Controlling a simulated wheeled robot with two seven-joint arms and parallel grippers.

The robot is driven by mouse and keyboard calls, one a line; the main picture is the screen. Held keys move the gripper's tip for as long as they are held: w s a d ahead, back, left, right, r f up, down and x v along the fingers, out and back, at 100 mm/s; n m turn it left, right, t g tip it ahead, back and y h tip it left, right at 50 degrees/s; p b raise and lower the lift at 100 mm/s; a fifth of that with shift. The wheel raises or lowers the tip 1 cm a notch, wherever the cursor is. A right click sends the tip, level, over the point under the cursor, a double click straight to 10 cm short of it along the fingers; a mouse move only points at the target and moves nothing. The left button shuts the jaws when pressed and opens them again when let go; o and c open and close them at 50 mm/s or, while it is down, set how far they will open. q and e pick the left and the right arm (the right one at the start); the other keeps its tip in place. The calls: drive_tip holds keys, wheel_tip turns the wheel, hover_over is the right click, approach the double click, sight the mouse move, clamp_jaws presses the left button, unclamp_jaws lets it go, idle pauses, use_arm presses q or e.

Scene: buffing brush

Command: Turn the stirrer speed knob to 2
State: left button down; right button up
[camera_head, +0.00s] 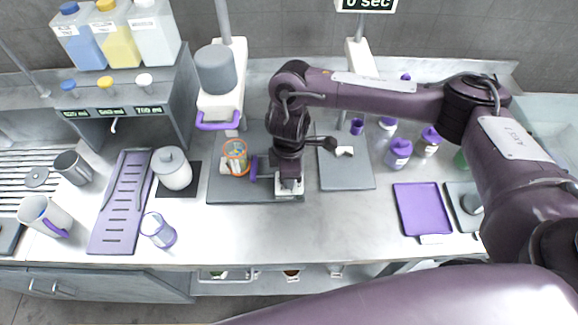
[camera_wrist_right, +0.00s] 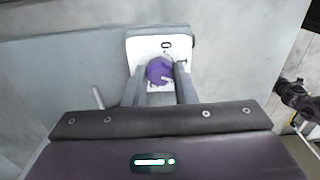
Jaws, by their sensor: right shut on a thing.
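The knob (camera_wrist_right: 160,70) is purple and sits on a white panel (camera_wrist_right: 148,44) in the right wrist view. My right gripper (camera_wrist_right: 160,88) is shut on the knob, with a grey finger on each side of it. In the head view my right gripper (camera_head: 289,180) points down over a small white block (camera_head: 290,193) at the right end of a dark grey plate (camera_head: 235,194). There the gripper hides the knob. The knob's pointer and any speed marks are too small to read. My left gripper is not in view.
An orange-banded jar (camera_head: 235,157) stands on the dark plate, left of the gripper. A white stand with a grey cylinder (camera_head: 215,70) rises behind. The front counter is mostly clear.

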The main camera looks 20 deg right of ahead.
drive_tip(key=m+p, duration=0.3)
drive_tip(key=shift+r, duration=0.25)
drive_tip(key=shift+w+f+m+p, duration=0.1)
drive_tip(key=shift+f+m+p, duration=0.05)
drive_tip(key=shift+m+p, duration=0.7)
drive_tip(key=o, duration=1)
drive_tip(key=shift+f, duration=0.1)
wheel_tip(320, 180, up, 8)
drive_tip(key=shift+f+p, duration=0.1)
drive_tip(key=shift+p, duration=0.4)
